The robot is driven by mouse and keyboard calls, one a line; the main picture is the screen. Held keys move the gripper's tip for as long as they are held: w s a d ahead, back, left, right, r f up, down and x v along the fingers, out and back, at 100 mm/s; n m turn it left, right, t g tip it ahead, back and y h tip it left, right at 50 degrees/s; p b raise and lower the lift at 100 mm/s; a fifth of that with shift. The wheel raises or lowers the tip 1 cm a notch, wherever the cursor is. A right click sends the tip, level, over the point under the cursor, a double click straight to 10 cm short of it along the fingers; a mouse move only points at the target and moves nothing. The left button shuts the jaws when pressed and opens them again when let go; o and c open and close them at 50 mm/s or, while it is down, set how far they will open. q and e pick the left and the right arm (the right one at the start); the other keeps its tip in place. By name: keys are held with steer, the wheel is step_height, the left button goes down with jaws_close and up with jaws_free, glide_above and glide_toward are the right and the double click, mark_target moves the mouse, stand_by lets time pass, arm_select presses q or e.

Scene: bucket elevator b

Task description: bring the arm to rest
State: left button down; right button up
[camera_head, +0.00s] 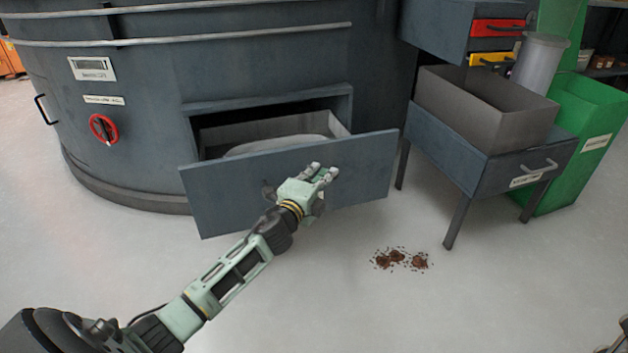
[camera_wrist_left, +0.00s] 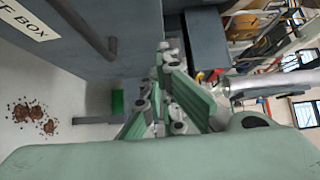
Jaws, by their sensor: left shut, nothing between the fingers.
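My left arm reaches in from the lower left in the head view. My left gripper (camera_head: 323,172) is shut and empty. In the picture it overlaps the front of the open drawer (camera_head: 225,195); whether it touches the drawer cannot be told. In the left wrist view my left gripper's green finger pads (camera_wrist_left: 168,108) show beside a grey box front with a dark bar handle (camera_wrist_left: 85,28) and a partly cut label ending in "BOX". My right gripper is not in view.
The open drawer sticks out of a big round grey machine (camera_head: 145,75) with a red handwheel (camera_head: 103,128). To the right are a grey table (camera_head: 445,150) with an open bin (camera_head: 450,100) and a green container (camera_head: 580,150). Brown debris (camera_head: 395,259) lies on the otherwise clear floor.

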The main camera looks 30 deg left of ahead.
arm_select(q)
steer(key=shift+s+d+p, duration=0.2)
steer(key=shift+s+p, duration=0.3)
steer(key=shift+s, duration=1.8)
